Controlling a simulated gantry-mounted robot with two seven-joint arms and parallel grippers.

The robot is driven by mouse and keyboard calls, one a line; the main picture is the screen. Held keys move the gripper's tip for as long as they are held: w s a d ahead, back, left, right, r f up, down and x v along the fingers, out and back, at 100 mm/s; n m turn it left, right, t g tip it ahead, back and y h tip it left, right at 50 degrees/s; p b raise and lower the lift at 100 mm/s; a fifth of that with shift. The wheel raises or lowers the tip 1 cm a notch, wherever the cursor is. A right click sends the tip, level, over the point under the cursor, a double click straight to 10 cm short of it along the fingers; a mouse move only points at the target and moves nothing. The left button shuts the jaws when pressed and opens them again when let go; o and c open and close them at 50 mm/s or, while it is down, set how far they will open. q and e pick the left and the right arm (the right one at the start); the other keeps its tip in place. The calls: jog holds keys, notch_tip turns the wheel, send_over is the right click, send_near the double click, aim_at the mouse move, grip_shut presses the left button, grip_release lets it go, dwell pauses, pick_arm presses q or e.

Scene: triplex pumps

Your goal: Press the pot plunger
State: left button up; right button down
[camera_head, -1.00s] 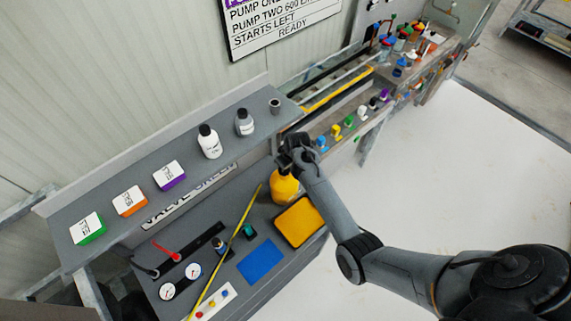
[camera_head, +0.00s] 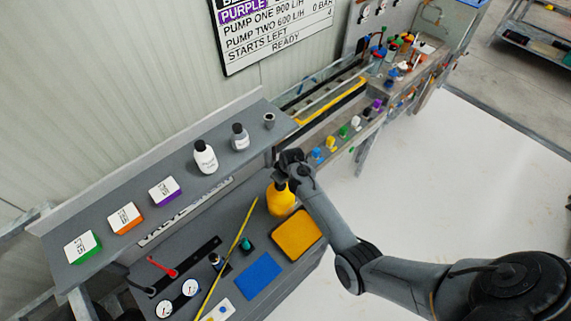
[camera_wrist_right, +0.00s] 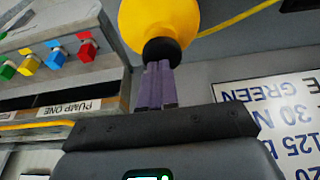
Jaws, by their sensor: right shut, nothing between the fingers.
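In the right wrist view the yellow pot (camera_wrist_right: 158,18) has a black top piece (camera_wrist_right: 161,50). The closed fingers of my right gripper (camera_wrist_right: 157,68) meet or overlap this black piece, with nothing between them. I cannot tell whether they touch it or how far the plunger is down. My left gripper is not in view.
A yellow-orange pad (camera_head: 298,236), a blue mat (camera_head: 258,277) and a yellow rod (camera_head: 230,255) lie on the bench. The shelf behind holds a white bottle (camera_head: 204,158), a grey bottle (camera_head: 240,138) and coloured boxes. Coloured valves (camera_head: 343,132) stand beyond the gripper.

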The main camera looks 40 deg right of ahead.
notch_tip(320, 180, up, 3)
jog(key=shift+r+p, duration=0.1)
jog(key=shift+p, duration=1.15)
jog(key=shift+s+r+b, duration=0.15)
jog(key=shift+r+b, duration=0.15)
jog(key=shift+b, duration=0.05)
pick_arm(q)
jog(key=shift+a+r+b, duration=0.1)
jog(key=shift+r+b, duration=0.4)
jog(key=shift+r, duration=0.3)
pick_arm(e)
jog(key=v, duration=0.9)
jog(key=shift+f, duration=0.1)
